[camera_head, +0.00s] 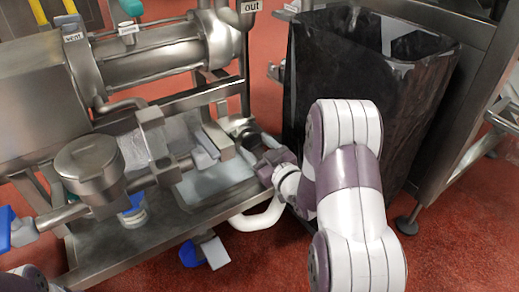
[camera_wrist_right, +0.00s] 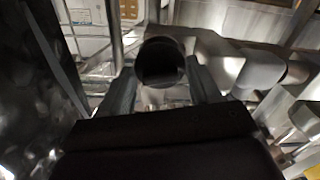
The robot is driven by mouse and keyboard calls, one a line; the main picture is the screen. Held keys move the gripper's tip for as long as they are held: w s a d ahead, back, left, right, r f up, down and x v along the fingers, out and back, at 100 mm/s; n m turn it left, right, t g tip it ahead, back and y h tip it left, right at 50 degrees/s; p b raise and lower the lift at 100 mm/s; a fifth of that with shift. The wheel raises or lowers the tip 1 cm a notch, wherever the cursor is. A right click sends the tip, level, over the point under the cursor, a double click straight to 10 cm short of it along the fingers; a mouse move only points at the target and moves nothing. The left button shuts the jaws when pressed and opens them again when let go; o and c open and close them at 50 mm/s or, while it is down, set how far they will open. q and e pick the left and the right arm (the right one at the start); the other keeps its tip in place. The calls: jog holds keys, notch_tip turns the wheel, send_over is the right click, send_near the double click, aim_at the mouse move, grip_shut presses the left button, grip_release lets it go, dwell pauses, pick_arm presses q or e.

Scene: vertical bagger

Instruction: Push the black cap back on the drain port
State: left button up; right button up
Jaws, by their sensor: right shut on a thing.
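My right gripper (camera_head: 248,138) reaches in from the right to the far right end of the steel skid. In the right wrist view its two grey fingers (camera_wrist_right: 160,85) are shut on the round black cap (camera_wrist_right: 160,62), one finger on each side. The cap's dark round face looks toward the wrist camera. In the head view the cap is too small and too closely covered by the gripper to make out clearly. I cannot tell the drain port apart; the cap and fingers may hide it. My left gripper is not in view; only a bit of my arm shows at the lower left.
A steel skid tray (camera_head: 130,245) carries pipes, a round-lidded housing (camera_head: 88,160) and a motor-like cylinder (camera_head: 150,65). A black-lined bin (camera_head: 340,85) stands close behind my right arm. A white hose (camera_head: 258,220) curves below the gripper. Red floor is open at the lower right.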

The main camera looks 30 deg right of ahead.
jog(key=shift+w, duration=0.35)
jog(key=shift+w+a, duration=0.1)
jog(key=shift+w, duration=0.6)
dwell(0.6)
jog(key=o, duration=1.4)
jog(key=shift+s, duration=0.1)
jog(key=shift+s+d+p, duration=0.15)
jog(key=shift+s+p, duration=0.1)
jog(key=shift+s, duration=1.5)
jog(key=shift+s+d+p, duration=0.1)
jog(key=shift+s+p, duration=0.1)
jog(key=shift+s, duration=1.5)
